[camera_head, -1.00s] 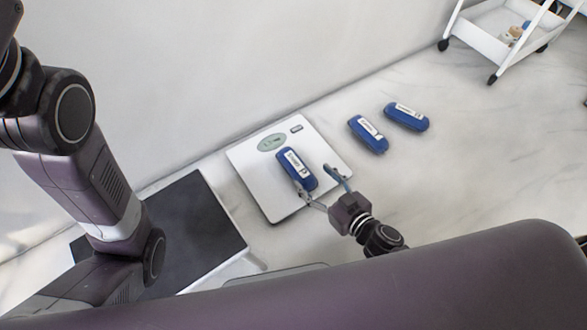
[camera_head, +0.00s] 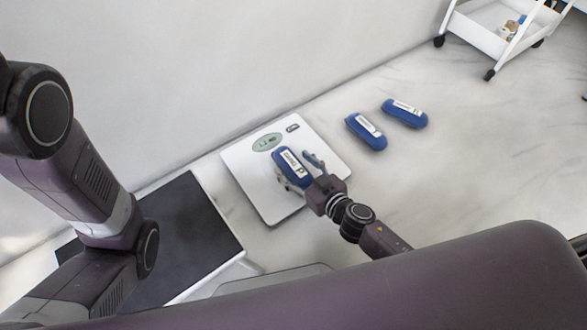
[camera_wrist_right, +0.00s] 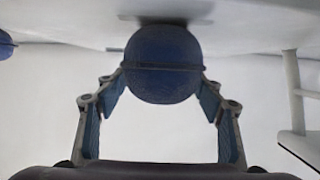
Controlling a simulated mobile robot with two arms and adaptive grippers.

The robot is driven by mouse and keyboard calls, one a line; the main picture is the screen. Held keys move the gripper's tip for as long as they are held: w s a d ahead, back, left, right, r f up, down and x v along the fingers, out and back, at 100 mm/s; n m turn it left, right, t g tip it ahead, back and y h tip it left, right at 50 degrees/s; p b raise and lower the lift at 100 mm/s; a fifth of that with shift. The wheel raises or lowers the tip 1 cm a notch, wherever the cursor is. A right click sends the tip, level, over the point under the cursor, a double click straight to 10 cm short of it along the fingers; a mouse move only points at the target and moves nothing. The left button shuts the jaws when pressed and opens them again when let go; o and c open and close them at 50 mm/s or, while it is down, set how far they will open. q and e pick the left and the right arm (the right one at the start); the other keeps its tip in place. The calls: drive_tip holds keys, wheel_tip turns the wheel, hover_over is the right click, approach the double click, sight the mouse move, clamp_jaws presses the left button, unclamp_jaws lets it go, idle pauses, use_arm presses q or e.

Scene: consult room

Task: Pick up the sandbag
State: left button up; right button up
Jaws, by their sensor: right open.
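A blue sandbag (camera_head: 288,160) with a white label lies on the white scale (camera_head: 262,206). My right gripper (camera_head: 302,171) is open, with its fingers on either side of the sandbag's near end. In the right wrist view the rounded end of the sandbag (camera_wrist_right: 163,62) sits between the tips of my open right gripper (camera_wrist_right: 161,88). I cannot tell whether the fingers touch it. Two more blue sandbags, a nearer one (camera_head: 366,131) and a farther one (camera_head: 405,113), lie on the floor right of the scale. My left arm shows at the left, but its gripper is out of view.
A dark-topped platform (camera_head: 190,225) lies left of the scale, near the wall. A white wheeled cart (camera_head: 480,36) stands at the top right. The marble floor right of the scale is mostly clear.

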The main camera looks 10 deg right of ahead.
drive_tip(key=shift+w+a+f, duration=0.1)
drive_tip(key=shift+w+a, duration=0.05)
drive_tip(key=shift+w, duration=0.1)
drive_tip(key=shift+c, duration=0.3)
